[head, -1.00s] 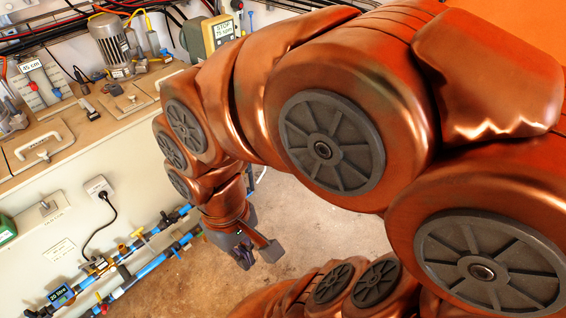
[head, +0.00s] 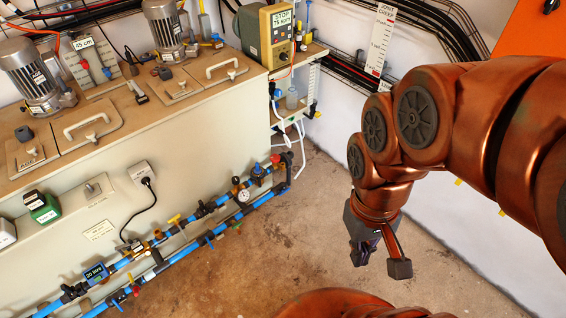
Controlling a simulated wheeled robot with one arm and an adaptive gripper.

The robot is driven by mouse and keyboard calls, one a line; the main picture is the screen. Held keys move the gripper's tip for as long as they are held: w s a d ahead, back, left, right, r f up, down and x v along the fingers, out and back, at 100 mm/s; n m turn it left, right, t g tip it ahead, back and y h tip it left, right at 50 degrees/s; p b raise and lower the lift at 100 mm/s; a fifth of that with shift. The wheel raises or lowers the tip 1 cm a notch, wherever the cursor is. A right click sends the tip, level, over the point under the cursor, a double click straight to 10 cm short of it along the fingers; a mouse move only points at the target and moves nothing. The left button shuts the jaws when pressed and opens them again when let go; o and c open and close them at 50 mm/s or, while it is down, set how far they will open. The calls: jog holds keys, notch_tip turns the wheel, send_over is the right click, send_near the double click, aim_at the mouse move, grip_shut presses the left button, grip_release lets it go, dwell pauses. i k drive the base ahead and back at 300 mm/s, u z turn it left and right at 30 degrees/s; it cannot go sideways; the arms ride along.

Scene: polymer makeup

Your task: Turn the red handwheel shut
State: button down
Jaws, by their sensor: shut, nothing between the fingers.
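My gripper (head: 379,261) is shut and empty. It points down in the open over the floor, at the right of the head view and well clear of the pipes. A small red part (head: 275,159) sits at the right end of the blue pipework, and a smaller red piece (head: 137,291) is on the lower pipe at the left. Both are too small to tell whether either is the red handwheel or how far it is turned.
Blue pipes (head: 205,232) with valves and a gauge (head: 243,196) run low along the beige tank (head: 85,200). A dosing pump (head: 266,36) stands on the tank's right end. Concrete floor (head: 270,260) between pipes and gripper is clear. A white wall (head: 480,240) is behind my arm.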

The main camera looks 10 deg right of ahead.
aim_at(275, 158)
jog(key=u, duration=0.7)
jog(key=i, duration=0.95)
jog(key=z, duration=0.15)
